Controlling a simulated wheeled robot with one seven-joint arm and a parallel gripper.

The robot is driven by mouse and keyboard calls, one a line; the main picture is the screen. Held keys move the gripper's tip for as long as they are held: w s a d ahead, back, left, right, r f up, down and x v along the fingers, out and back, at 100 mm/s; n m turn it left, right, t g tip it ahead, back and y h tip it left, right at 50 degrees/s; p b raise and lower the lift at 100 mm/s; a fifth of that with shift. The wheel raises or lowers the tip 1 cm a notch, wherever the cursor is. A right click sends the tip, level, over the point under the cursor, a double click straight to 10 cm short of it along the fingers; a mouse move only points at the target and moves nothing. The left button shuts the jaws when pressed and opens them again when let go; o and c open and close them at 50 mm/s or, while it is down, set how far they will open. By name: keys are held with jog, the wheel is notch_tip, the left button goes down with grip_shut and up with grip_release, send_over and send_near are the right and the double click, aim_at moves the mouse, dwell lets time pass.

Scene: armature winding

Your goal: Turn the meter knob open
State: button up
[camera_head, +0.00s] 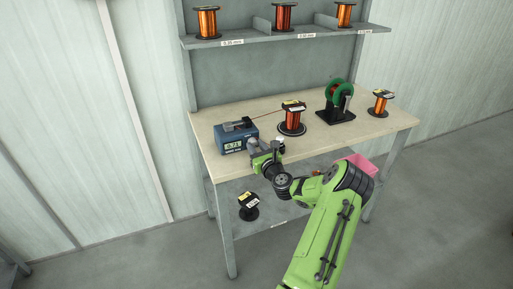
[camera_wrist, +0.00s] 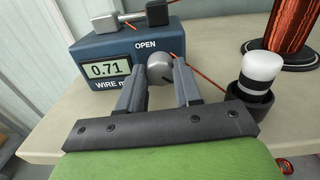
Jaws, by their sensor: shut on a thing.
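The blue wire meter (camera_head: 233,137) stands on the bench at the left; its display (camera_wrist: 106,70) reads 0.71 in the wrist view. The round grey knob (camera_wrist: 160,67) sits on its front face, just below the printed word OPEN. My gripper (camera_wrist: 161,72) is shut on the knob, one finger on each side of it. In the head view the gripper (camera_head: 252,147) is at the meter's right front, and the knob is hidden there. A metal clamp part (camera_wrist: 130,19) lies across the meter's top, with an orange wire running by it.
A copper wire spool (camera_head: 291,121) stands right of the meter, and a green wheel on a black stand (camera_head: 338,98) farther right. A black cylinder with a white cap (camera_wrist: 259,74) is close right of my gripper. The bench front (camera_head: 330,143) is clear.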

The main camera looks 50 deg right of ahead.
jog(key=n, duration=0.4)
jog(key=n+b, duration=0.1)
jog(key=n, duration=0.4)
jog(key=shift+a+f, duration=0.1)
jog(key=n, duration=0.4)
jog(key=shift+b, duration=0.3)
jog(key=n, duration=0.4)
jog(key=shift+n, duration=0.4)
jog(key=n, duration=0.3)
jog(key=shift+f+n, duration=0.1)
jog(key=shift+n, duration=0.2)
jog(key=n, duration=0.4)
jog(key=shift+g, duration=0.3)
jog(key=n, duration=0.4)
jog(key=shift+n, duration=0.4)
jog(key=shift+f+n+h, duration=0.1)
jog(key=shift+n+h, duration=0.2)
jog(key=shift+n, duration=1.6)
